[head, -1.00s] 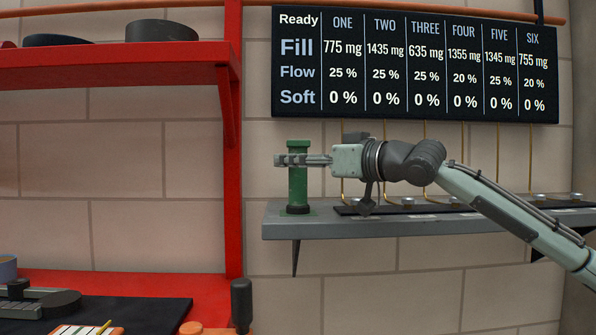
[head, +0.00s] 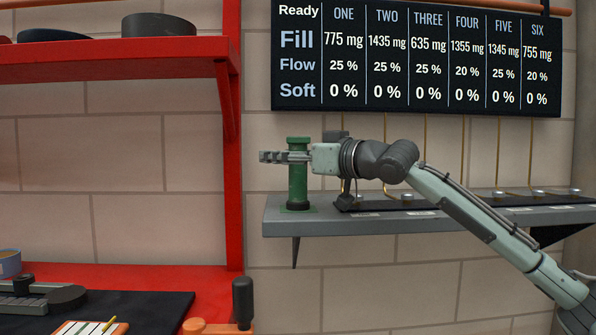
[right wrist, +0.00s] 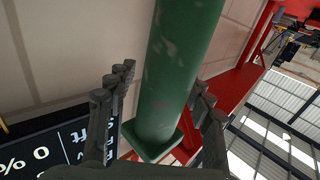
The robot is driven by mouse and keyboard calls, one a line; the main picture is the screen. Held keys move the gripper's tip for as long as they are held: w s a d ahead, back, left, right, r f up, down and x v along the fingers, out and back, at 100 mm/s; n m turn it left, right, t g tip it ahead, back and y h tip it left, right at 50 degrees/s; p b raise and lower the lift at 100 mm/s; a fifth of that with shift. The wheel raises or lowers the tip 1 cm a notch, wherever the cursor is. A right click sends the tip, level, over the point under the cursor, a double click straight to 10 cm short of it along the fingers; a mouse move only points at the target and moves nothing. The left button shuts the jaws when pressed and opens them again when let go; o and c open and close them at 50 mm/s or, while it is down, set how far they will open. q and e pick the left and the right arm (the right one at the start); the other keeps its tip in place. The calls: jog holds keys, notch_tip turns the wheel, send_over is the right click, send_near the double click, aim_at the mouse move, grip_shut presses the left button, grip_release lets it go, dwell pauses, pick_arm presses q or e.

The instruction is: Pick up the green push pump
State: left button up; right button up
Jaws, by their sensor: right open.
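The green push pump (head: 298,187) stands upright at the left end of the grey wall shelf. It is a green cylinder with a wider cap and a dark ring near its foot. My right gripper (head: 272,157) reaches in level from the right at its upper part, and its fingertips extend past the pump's left side. In the right wrist view the pump (right wrist: 180,65) runs between the two open fingers (right wrist: 163,85). A gap shows beside the left finger; contact at the right finger cannot be told. My left gripper is not in view.
The grey shelf (head: 400,224) carries a dark strip with several small metal discs and thin brass tubes to the right. A red post (head: 233,150) stands left of the pump. A black display (head: 416,55) hangs above. A red bench (head: 120,278) lies at lower left.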

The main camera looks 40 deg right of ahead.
grip_shut()
dwell(0.3)
jog(key=shift+r, duration=0.2)
